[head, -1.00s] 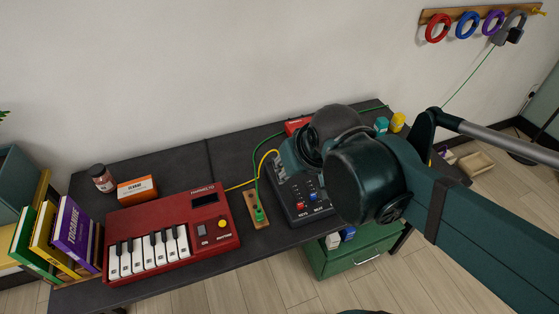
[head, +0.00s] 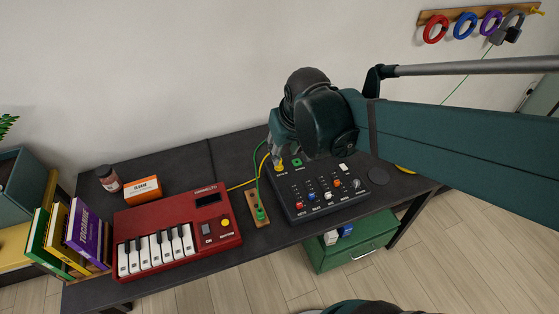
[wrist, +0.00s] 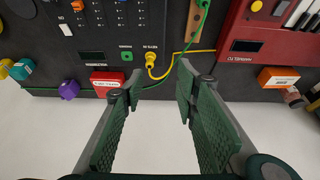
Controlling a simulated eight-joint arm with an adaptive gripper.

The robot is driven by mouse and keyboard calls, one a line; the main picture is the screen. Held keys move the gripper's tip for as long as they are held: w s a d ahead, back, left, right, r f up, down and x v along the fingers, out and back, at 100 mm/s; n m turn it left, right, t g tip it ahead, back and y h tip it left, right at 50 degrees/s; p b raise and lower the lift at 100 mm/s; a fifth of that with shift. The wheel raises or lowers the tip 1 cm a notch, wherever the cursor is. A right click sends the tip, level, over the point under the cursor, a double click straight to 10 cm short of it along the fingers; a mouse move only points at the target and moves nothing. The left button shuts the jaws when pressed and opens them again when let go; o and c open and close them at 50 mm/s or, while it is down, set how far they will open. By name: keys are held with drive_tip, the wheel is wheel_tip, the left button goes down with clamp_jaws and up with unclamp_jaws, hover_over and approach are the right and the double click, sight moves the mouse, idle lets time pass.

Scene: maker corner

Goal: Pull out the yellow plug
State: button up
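The yellow plug (wrist: 151,60) sits in the dark mixer (wrist: 105,25), and a yellow cable curves away from it. In the head view the plug (head: 280,167) shows at the mixer's back left corner, just below my gripper (head: 276,150). In the wrist view my gripper (wrist: 158,82) is open and empty. The plug lies just ahead of the gap between the fingers, apart from both. A green socket (wrist: 126,57) sits beside the plug on the mixer.
A green cable (wrist: 192,35) runs close by the yellow one. A red box (wrist: 107,82) is beside one finger. The red keyboard (head: 175,235) and a wooden strip with a green plug (head: 260,212) stand left of the mixer.

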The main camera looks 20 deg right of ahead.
drive_tip(key=shift+w+d+f+g+p, duration=0.5)
drive_tip(key=shift+w+f+g+p, duration=0.2)
drive_tip(key=shift+w+f+p, duration=1.05)
drive_tip(key=shift+w+d+f+g+p, duration=0.6)
drive_tip(key=shift+w+f+p, duration=0.6)
drive_tip(key=shift+w+p, duration=0.9)
drive_tip(key=shift+w+d+f+g+p, duration=0.35)
drive_tip(key=shift+w+f+g+p, duration=0.45)
drive_tip(key=shift+w+f+p, duration=1.15)
drive_tip(key=shift+w+d+f, duration=0.15)
drive_tip(key=shift+w+f, duration=0.25)
drive_tip(key=shift+w, duration=0.15)
drive_tip(key=shift+f, duration=0.25)
drive_tip(key=shift+f+b, duration=1.2)
drive_tip(key=shift+f, duration=1.3)
drive_tip(key=shift+f+b, duration=1.55)
drive_tip(key=shift+f, duration=0.25)
